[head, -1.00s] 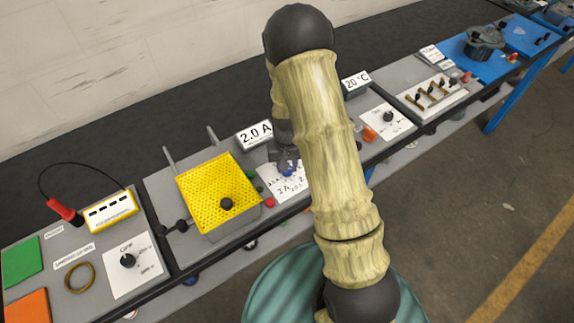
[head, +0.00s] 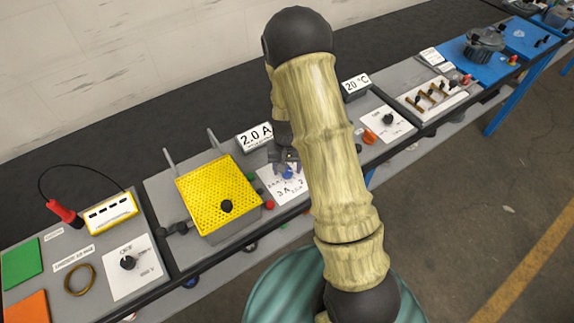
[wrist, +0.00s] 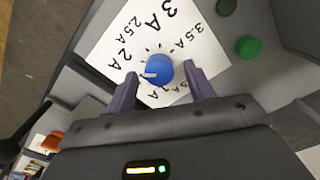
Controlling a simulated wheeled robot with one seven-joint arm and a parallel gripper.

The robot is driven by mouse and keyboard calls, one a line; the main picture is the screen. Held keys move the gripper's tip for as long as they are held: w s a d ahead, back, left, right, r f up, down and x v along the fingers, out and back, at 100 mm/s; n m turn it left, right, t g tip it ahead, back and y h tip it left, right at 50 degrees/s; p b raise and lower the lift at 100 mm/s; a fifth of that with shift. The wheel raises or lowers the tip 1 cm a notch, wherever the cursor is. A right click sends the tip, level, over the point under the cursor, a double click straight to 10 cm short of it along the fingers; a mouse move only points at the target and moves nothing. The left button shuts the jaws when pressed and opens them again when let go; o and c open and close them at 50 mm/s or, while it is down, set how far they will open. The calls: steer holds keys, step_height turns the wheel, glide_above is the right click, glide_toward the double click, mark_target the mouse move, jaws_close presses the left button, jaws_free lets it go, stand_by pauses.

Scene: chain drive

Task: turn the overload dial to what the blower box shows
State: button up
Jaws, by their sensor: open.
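The blower box sign (head: 255,136) reads 2.0 A. The overload dial is a blue knob (wrist: 160,70) on a white scale plate (wrist: 100,55); it also shows in the head view (head: 288,173). Its white pointer (wrist: 151,74) points left in the wrist view, close to the 2 A label and slightly below it. My gripper (wrist: 160,71) is open, with one finger on each side of the knob and a visible gap at the left one. The fingers cover part of the plate, so some labels at its lower edge are hard to read.
A yellow mesh box (head: 215,195) with a black knob stands left of the dial. A green button (wrist: 248,47) and a red button (head: 269,205) sit near the plate. Another dial plate (head: 387,124) with an orange part lies to the right.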

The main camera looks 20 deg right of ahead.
step_height(320, 180, up, 17)
steer(key=b, duration=0.2)
steer(key=shift+r, duration=0.2)
stand_by(0.6)
steer(key=s+n+t, duration=0.2)
steer(key=s, duration=1.2)
steer(key=shift+s+t, duration=0.25)
steer(key=shift+t, duration=0.05)
steer(key=shift+s, duration=0.1)
steer(key=shift+s+a, duration=0.1)
